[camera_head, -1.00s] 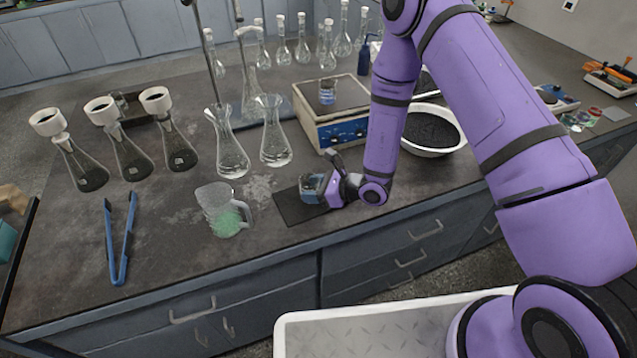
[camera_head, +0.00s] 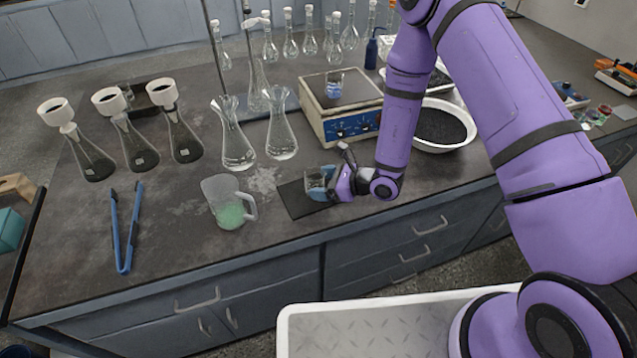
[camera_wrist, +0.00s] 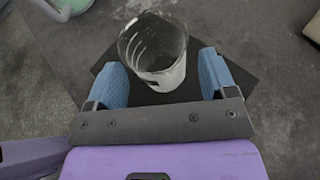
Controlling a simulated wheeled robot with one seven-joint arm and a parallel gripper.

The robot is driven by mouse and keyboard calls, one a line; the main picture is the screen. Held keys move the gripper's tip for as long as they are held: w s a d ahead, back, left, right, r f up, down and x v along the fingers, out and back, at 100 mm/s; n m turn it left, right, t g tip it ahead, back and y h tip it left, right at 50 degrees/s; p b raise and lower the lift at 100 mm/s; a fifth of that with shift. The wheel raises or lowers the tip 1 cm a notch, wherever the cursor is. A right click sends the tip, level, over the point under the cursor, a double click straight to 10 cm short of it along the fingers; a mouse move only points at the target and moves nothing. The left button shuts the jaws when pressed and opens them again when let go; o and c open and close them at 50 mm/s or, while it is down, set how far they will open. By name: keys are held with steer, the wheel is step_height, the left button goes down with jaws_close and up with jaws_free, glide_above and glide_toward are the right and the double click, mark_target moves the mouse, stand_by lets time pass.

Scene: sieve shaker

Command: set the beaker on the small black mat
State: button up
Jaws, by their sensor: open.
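The beaker (camera_wrist: 155,48) is clear glass with white marks. It stands on the small black mat (camera_wrist: 213,92) in the wrist view, and its base appears to rest within the mat. In the head view the beaker (camera_head: 315,179) sits over the mat (camera_head: 297,203), partly hidden by my gripper. My gripper (camera_wrist: 168,75) is open, with one blue fingertip on each side of the beaker's near part and a visible gap on both sides. My gripper in the head view (camera_head: 328,184) lies low over the mat from the right.
A jug with green contents (camera_head: 229,203) stands left of the mat. Two empty flasks (camera_head: 281,138) and a balance (camera_head: 342,110) stand behind it. A white bowl of dark grains (camera_head: 440,126) is behind my arm. Blue tongs (camera_head: 124,230) lie far left.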

steer(key=v, duration=1)
steer(key=shift+s+d, duration=0.15)
steer(key=shift+d, duration=0.1)
steer(key=s+r+n+g, duration=0.3)
steer(key=r+n, duration=0.3)
steer(key=r, duration=0.6)
steer(key=s+r+n+g, duration=0.3)
steer(key=r+n, duration=0.3)
steer(key=r, duration=0.6)
steer(key=s+d+r+n+t+h, duration=0.6)
steer(key=s+d+r+n+h, duration=0.4)
steer(key=s+d+r, duration=0.6)
step_height(320, 180, up, 3)
steer(key=shift+s+f+n+h, duration=0.2)
steer(key=shift+s+n+h, duration=0.2)
steer(key=shift+h, duration=0.7)
steer(key=shift+d, duration=0.1)
